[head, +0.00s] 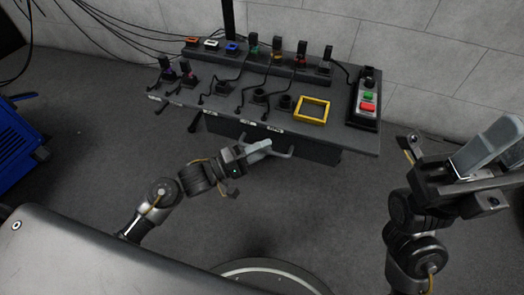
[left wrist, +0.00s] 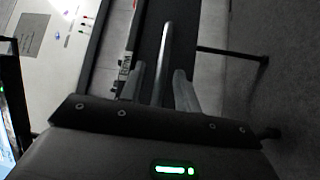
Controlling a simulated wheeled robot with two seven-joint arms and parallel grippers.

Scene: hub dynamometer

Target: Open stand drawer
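The stand (head: 345,142) is a dark bench with a drawer (head: 315,151) under its front edge. The drawer front looks roughly flush under the top, so it appears shut. Its grey bar handle (head: 288,153) sticks out from the front and also runs upward in the left wrist view (left wrist: 165,45). My left gripper (head: 262,148) is at the handle. In the left wrist view its two pale fingers (left wrist: 159,88) stand on either side of the bar, with dark gaps visible. My right gripper (head: 492,150) is raised at the right, away from the stand; its finger gap is unclear.
The stand top carries several plugs and cables, a yellow square frame (head: 312,110) and a button box (head: 366,104) with green and red buttons. A blue machine (head: 20,145) stands at the left. The floor before the drawer is clear except for my arms.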

